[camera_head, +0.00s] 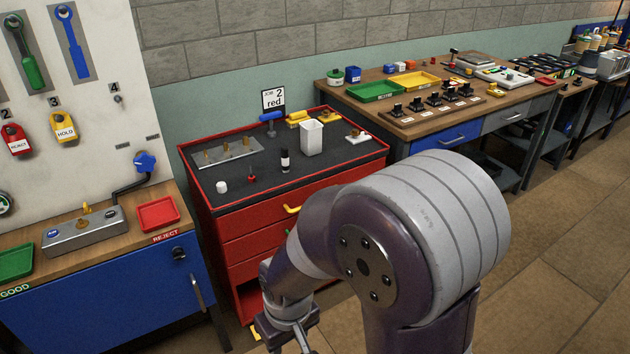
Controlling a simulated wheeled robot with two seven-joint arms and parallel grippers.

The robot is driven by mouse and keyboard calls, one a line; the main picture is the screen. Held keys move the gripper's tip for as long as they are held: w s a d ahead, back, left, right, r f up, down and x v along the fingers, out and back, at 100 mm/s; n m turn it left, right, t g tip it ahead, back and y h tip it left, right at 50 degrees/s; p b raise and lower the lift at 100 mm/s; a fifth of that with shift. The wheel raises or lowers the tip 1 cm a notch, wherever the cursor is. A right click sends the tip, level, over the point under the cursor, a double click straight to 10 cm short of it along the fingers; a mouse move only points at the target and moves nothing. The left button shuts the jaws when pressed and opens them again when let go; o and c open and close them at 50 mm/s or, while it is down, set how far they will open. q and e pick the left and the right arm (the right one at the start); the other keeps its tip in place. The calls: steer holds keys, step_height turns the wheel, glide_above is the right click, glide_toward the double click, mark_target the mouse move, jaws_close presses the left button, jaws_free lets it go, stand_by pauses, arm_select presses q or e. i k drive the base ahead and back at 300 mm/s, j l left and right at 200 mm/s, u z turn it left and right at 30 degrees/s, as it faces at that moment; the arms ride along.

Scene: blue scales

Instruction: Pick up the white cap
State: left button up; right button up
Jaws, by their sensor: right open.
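The white cap (221,186) is a small round white piece. It sits on the dark top of the red tool cabinet (290,211), near the front left corner. My right arm crosses the middle of the view, and my right gripper (283,340) hangs low in front of the cabinet's drawers. It is below and to the right of the cap, well apart from it, and open. Its fingertips are partly cut off by the bottom edge. My left gripper is not in view.
On the cabinet top, a red-tipped piece (252,177), a dark bottle (284,160), a white cup (311,138) and a metal plate with pegs (226,152) stand near the cap. A blue bench (110,300) with a red tray (158,214) adjoins at left.

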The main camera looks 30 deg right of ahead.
mark_target(222, 186)
steer(key=z, duration=0.6)
steer(key=i+l, duration=0.3)
steer(key=i, duration=0.2)
steer(key=i+l, duration=0.35)
steer(key=i, duration=0.2)
steer(key=i+l, duration=0.3)
steer(key=i, duration=0.2)
steer(key=i+l, duration=0.3)
steer(key=i, duration=0.25)
steer(key=u, duration=0.05)
